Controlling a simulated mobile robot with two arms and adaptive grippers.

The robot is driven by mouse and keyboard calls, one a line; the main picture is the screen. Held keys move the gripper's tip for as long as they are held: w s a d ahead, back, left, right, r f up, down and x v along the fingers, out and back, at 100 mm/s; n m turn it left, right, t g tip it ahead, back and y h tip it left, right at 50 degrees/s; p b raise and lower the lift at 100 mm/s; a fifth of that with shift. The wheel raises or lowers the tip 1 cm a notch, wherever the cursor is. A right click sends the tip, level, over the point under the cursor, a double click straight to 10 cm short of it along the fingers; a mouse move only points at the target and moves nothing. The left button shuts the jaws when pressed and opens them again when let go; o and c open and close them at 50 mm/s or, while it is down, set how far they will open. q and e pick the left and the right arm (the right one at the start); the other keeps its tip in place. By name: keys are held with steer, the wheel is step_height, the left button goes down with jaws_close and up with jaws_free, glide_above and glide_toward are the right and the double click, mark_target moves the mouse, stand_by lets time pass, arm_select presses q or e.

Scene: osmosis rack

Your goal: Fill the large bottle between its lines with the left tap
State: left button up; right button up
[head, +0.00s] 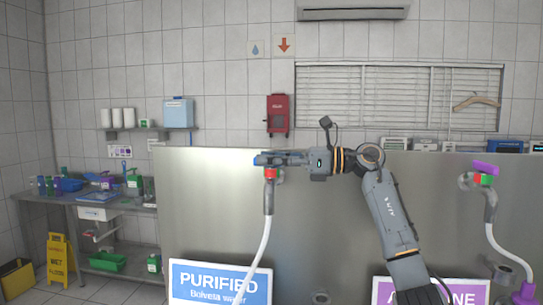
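The hose runs in front of the blue "PURIFIED" sign (220,281). My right gripper (265,159) reaches in from the right and lies level at the top of this tap, over a blue piece there that may be its handle. I cannot tell whether its fingers grip it. The large bottle and its lines are not in view. My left gripper is not in view.
A second tap (484,181) with a purple handle and white hose stands at the right, above a partly hidden purple sign (431,291). The steel panel (205,200) is broad. A sink bench (90,200) and yellow floor sign (57,257) are at the left.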

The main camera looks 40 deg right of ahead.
steer(key=shift+c, duration=0.2)
jaws_close()
steer(key=h+b, duration=0.1)
steer(key=m+t+h+b, duration=0.1)
steer(key=shift+f+m+b, duration=0.3)
steer(key=shift+b, duration=0.1)
steer(key=shift+m+t+h, duration=0.4)
steer(key=shift+t+h, duration=0.1)
steer(key=shift+h, duration=0.1)
steer(key=shift+r+m+t+h+b, duration=0.35)
steer(key=shift+m+h, duration=0.35)
steer(key=shift+h, duration=0.3)
steer(key=shift+o, duration=0.2)
jaws_free()
steer(key=shift+s+d+f, duration=0.1)
